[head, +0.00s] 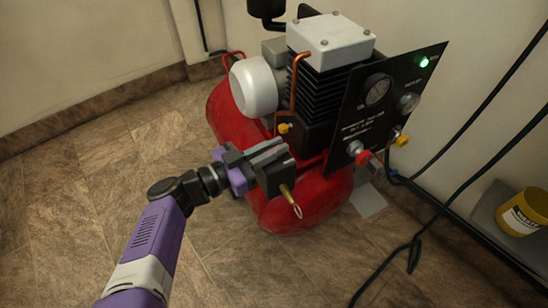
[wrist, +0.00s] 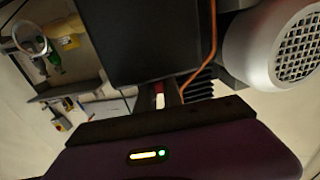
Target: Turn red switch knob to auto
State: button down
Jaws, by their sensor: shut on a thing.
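The red switch knob (wrist: 158,88) shows as a small red and white patch between my fingers in the wrist view. It sits against a black switch box (wrist: 140,40); in the head view this box (head: 268,180) is at the end of my gripper, with a brass fitting and ring below it. My gripper (head: 266,152) reaches the box from the left and is shut on the knob; its fingers also show in the wrist view (wrist: 172,95). The fingers hide the knob in the head view, and its setting cannot be read.
The red compressor tank (head: 308,212) and finned motor stand right behind my gripper. A black panel (head: 385,105) with a gauge, a red knob (head: 361,157) and a green light is to the right. Black hoses and a yellow tub (head: 522,212) lie further right. Floor at left is clear.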

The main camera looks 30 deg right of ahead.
jog(key=shift+a+f+m+g+b, duration=0.15)
jog(key=shift+m+g+b, duration=0.35)
jog(key=shift+g+b, duration=0.25)
jog(key=shift+g, duration=0.35)
jog(key=c, duration=1.5)
grip_release()
jog(key=shift+a, duration=3.85)
